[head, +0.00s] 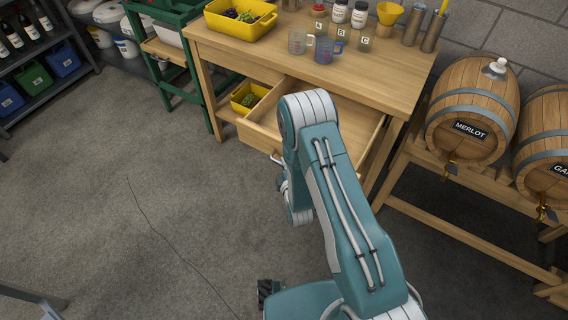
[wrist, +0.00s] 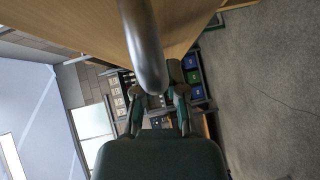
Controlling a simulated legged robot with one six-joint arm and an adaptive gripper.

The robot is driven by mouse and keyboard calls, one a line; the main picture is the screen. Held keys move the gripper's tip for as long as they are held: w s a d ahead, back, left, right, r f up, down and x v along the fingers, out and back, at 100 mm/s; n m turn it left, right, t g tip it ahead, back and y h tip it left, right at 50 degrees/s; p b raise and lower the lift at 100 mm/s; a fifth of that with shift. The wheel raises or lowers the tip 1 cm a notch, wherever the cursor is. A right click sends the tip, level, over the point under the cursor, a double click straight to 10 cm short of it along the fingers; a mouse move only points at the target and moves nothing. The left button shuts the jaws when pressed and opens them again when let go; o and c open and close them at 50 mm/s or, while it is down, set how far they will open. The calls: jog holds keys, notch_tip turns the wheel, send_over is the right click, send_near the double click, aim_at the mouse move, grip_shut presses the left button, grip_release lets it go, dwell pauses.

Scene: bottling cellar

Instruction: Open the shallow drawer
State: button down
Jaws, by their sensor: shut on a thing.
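The shallow drawer (head: 352,118) under the wooden workbench is pulled out, and its pale empty-looking interior shows on either side of my arm. Its wooden front (wrist: 75,22) fills the top of the wrist view. A grey metal bar handle (wrist: 147,50) runs down from the top of that view. My gripper (wrist: 160,92) is shut on this handle, one finger on each side of it. In the head view my arm hides most of the gripper and part of the drawer front.
Barrels (head: 470,110) on a wooden stand are at right. The concrete floor (head: 110,200) at left is clear.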

jog(key=c, duration=0.7)
grip_release()
jog(key=shift+s+f, duration=0.15)
jog(key=shift+f, duration=0.15)
jog(key=shift+r, duration=0.1)
jog(key=v, duration=1.1)
jog(key=shift+s+r, duration=0.15)
jog(key=shift+s, duration=0.2)
